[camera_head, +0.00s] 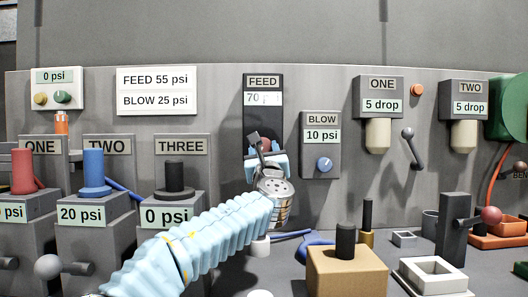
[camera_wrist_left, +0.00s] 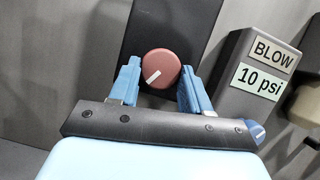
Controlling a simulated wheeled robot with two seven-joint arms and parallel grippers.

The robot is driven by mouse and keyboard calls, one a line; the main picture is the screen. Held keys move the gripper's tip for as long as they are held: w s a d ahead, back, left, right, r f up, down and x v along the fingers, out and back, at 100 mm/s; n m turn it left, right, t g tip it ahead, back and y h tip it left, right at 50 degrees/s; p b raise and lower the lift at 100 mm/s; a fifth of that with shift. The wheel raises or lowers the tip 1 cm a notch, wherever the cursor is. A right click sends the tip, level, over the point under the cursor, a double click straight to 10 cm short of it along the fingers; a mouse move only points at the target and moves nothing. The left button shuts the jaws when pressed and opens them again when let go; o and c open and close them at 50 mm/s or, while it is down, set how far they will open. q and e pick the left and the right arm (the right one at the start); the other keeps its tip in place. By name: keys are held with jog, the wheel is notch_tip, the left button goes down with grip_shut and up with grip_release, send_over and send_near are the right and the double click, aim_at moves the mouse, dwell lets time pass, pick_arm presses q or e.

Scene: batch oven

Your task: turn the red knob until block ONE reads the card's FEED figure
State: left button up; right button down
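A round red knob (camera_wrist_left: 158,68) with a white pointer line sits on a dark panel in the wrist view. The same knob (camera_head: 264,143) is mostly hidden by my gripper on the FEED panel (camera_head: 263,118) in the head view; its display starts with 70. My left gripper (camera_wrist_left: 160,82) has one blue finger on each side of the knob, with no clear gap; whether they press is unclear. The white card (camera_head: 157,92) reads FEED 55 psi and BLOW 25 psi. Block ONE (camera_head: 22,222), at far left, has a red cylinder (camera_head: 22,170); its psi reading is cut off. My right gripper is out of view.
BLOW box (camera_head: 321,160), reading 10 psi, stands right of FEED; its blue knob is close. Blocks TWO (camera_head: 88,237) and THREE (camera_head: 170,238) read 20 psi and 0 psi. A tan box (camera_head: 346,272) and white tray (camera_head: 432,277) occupy the front right.

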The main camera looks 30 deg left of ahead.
pick_arm(q)
jog(key=c, duration=0.4)
jog(key=shift+n, duration=0.3)
jog(key=n+g+y, duration=0.1)
jog(key=n, duration=0.2)
jog(key=shift+w+d+b, duration=0.1)
jog(key=shift+d+b, duration=0.05)
jog(key=shift+b, duration=0.2)
jog(key=n+g+y, duration=0.1)
jog(key=n, duration=0.1)
jog(key=n+g, duration=0.1)
jog(key=n, duration=0.1)
jog(key=shift+d+r+n+y, duration=0.1)
jog(key=shift+r+n+y, duration=0.1)
jog(key=shift+n+y, duration=0.2)
jog(key=shift+w+n+g+p, duration=0.1)
jog(key=shift+n+g+p, duration=0.4)
jog(key=shift+n+g, duration=0.85)
jog(key=shift+n+t, duration=0.25)
jog(key=shift+n, duration=0.3)
